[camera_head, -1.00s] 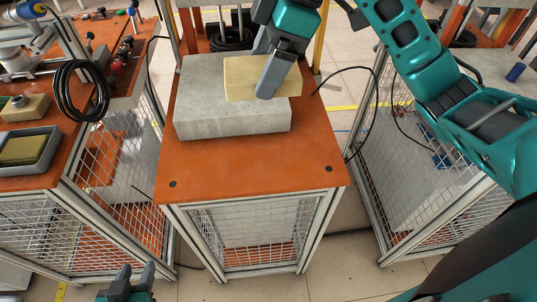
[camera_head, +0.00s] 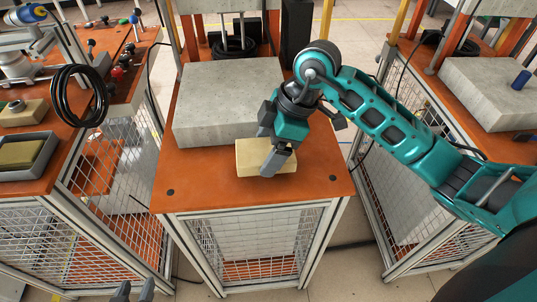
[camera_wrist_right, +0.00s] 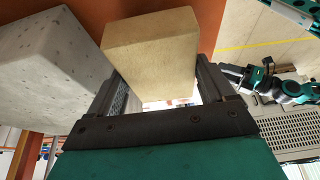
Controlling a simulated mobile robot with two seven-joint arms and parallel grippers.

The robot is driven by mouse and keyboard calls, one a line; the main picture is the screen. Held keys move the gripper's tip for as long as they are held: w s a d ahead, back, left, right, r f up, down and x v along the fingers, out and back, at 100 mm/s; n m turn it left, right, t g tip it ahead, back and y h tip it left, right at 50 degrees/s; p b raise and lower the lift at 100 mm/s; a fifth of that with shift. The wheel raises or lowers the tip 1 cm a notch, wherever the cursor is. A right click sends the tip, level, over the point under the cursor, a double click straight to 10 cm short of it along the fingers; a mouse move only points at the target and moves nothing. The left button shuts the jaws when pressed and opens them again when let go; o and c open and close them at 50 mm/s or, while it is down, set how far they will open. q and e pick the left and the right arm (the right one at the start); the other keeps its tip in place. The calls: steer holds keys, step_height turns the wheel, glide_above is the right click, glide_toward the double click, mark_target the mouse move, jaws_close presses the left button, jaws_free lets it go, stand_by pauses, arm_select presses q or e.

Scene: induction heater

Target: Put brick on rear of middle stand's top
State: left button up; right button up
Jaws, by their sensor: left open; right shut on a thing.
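The brick (camera_head: 247,158) is a pale yellow block over the front part of the middle stand's orange top (camera_head: 215,188), in front of the grey concrete block. My right gripper (camera_head: 272,166) is shut on the brick. In the right wrist view the brick (camera_wrist_right: 150,50) sits between the two fingers of the right gripper (camera_wrist_right: 165,85). I cannot tell whether the brick touches the orange top. My left gripper (camera_head: 134,291) is open and empty at the bottom edge of the head view, away from the stand.
The grey concrete block (camera_head: 222,105) covers the middle and rear left of the stand top; it also shows in the right wrist view (camera_wrist_right: 50,65). A black coiled cable (camera_head: 235,48) lies behind it. Side stands (camera_head: 40,185) (camera_head: 440,95) flank the middle one.

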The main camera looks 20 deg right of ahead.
step_height(320, 180, down, 2)
steer(key=shift+f, duration=0.25)
steer(key=shift+f, duration=0.15)
steer(key=o, duration=1.1)
steer(key=p+v, duration=0.1)
steer(key=v, duration=1.1)
steer(key=shift+s, duration=0.15)
